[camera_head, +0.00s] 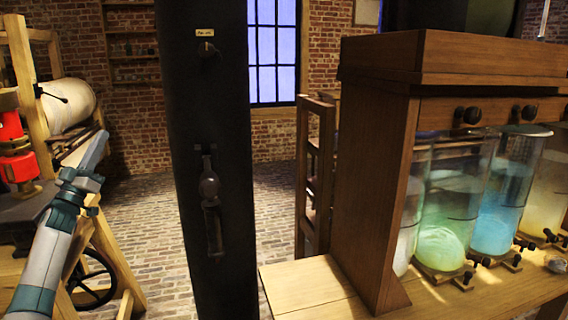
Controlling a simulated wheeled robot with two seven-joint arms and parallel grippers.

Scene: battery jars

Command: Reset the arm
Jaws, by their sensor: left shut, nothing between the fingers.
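My left arm comes in from the lower left, white and teal. Its gripper (97,147) is shut and empty, pointing up and away in front of the wooden machine at the left. It touches nothing that I can make out. My right gripper is not in view. The battery jars stand in a row in a wooden cabinet (377,160) at the right. A green-lit jar (447,205), a blue-lit jar (503,195) and a yellowish jar (549,185) show clearly. A further pale jar (408,220) is partly hidden by the cabinet's side panel.
A dark column (215,120) with a knob and a lever stands between my left arm and the cabinet. The wooden machine (35,90) has a white roll, red parts and a wheel. The table (305,283) has bare wood at its left end. Brick floor lies behind.

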